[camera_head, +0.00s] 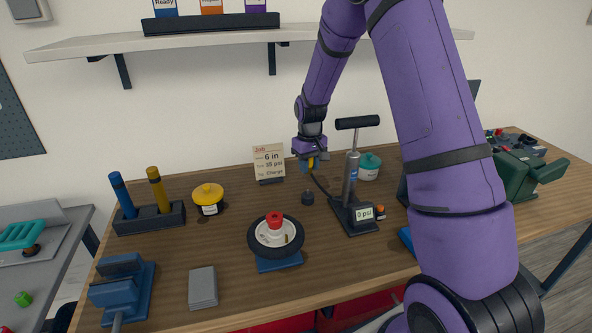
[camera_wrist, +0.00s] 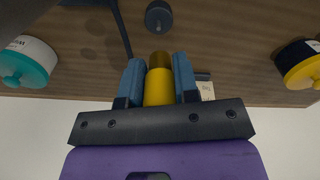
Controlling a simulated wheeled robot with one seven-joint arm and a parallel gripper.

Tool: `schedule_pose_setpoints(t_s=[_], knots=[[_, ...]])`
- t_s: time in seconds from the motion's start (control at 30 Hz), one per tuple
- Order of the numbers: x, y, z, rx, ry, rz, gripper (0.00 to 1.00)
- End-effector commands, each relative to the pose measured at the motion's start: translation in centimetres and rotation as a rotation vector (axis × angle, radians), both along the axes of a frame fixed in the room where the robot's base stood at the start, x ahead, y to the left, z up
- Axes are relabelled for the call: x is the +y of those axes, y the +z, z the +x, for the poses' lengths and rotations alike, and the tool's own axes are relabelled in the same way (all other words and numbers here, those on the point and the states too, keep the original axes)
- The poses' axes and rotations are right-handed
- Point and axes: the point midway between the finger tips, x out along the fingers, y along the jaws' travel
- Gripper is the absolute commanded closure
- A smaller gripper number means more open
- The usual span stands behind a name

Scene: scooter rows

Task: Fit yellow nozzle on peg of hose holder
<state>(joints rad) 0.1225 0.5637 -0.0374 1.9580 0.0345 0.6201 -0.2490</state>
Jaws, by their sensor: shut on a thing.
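My gripper (camera_head: 309,167) is above the back middle of the bench, with its blue fingers shut on the yellow nozzle (camera_wrist: 159,88). In the wrist view the nozzle sits between both fingertips, its darker end pointing away from the palm. In the head view only a bit of yellow shows between the fingers. The hose holder (camera_head: 307,198) is a small dark round piece on the bench, below the gripper. It also shows in the wrist view (camera_wrist: 158,16), ahead of the nozzle and apart from it. Its peg is hard to make out.
The grey pump (camera_head: 351,180) with a black handle stands right of the gripper. A wheel (camera_head: 275,236) lies in front. The job card (camera_head: 269,161) stands behind left, a yellow-lidded pot (camera_head: 208,198) left, and a teal-lidded pot (camera_head: 369,166) behind the pump.

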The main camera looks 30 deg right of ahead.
Motion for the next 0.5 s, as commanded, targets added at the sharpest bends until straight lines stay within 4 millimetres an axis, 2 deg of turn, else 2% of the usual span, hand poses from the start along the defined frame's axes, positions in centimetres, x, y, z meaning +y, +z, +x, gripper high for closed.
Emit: schedule_pose_setpoints(t_s=[0.23, 0.5], knots=[[-0.5, -0.8, 0.0, 0.001, -0.004, 0.0, 1.0], [-0.5, -3.1, 0.0, 0.002, -0.004, 0.001, 1.0]])
